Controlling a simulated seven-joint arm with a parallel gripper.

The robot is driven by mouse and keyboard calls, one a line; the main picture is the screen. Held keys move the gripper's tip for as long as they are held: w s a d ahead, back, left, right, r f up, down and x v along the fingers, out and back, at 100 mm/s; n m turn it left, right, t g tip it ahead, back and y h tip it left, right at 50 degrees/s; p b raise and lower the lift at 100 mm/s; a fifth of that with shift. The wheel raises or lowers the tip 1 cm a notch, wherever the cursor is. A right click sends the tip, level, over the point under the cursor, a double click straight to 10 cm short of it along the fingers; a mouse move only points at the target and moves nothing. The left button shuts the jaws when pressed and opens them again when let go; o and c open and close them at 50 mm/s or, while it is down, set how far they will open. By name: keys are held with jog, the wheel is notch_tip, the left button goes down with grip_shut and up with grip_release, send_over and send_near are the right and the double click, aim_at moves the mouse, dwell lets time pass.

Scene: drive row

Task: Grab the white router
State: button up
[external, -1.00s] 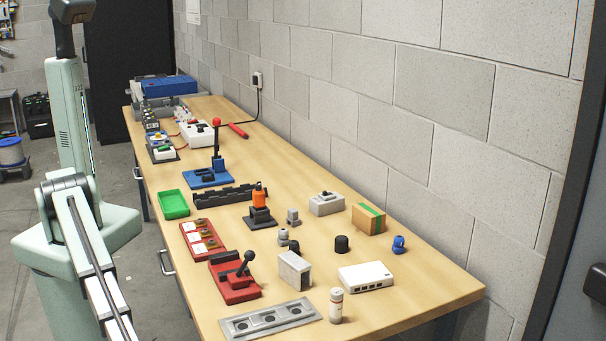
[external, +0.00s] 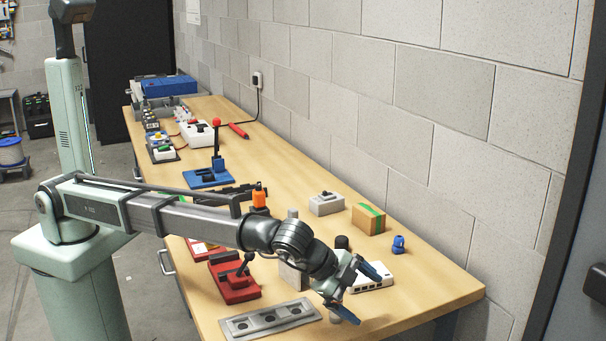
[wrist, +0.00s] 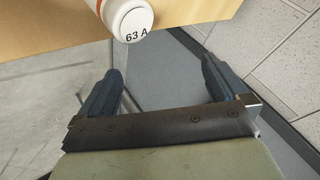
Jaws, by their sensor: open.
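The white router (external: 374,278) lies flat on the bench near its right end, partly hidden behind my gripper in the external view. My gripper (external: 359,290) is open and empty, with its blue fingers apart over the front right part of the bench. In the wrist view my gripper (wrist: 158,85) shows both fingers spread with only floor and wall between them. The router does not show in the wrist view.
A white cylinder marked "63 A" (wrist: 128,18) stands close to my fingers. A grey panel (external: 268,320) and a red lever unit (external: 234,283) lie to the left. A cardboard box (external: 368,218) and a blue item (external: 398,244) stand behind the router. The bench's right corner is clear.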

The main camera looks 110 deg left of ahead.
jog(key=s+a+r+n+g+h, duration=0.1)
jog(key=a+r+n+g, duration=0.1)
jog(key=a+r+n, duration=0.55)
jog(key=n+g+h, duration=0.3)
jog(key=n+g, duration=0.2)
jog(key=g, duration=0.1)
send_over(365, 277)
jog(key=a, duration=0.3)
notch_tip(365, 277, down, 9)
jog(key=shift+f, duration=0.1)
jog(key=shift+s+d+f, duration=0.1)
jog(key=shift+d+f, duration=0.1)
jog(key=shift+f, duration=1.1)
jog(key=shift+s+d+f, duration=0.1)
jog(key=shift+d+f, duration=0.05)
jog(key=shift+f, duration=1.1)
jog(key=shift+c, duration=0.5)
jog(key=c, duration=0.9)
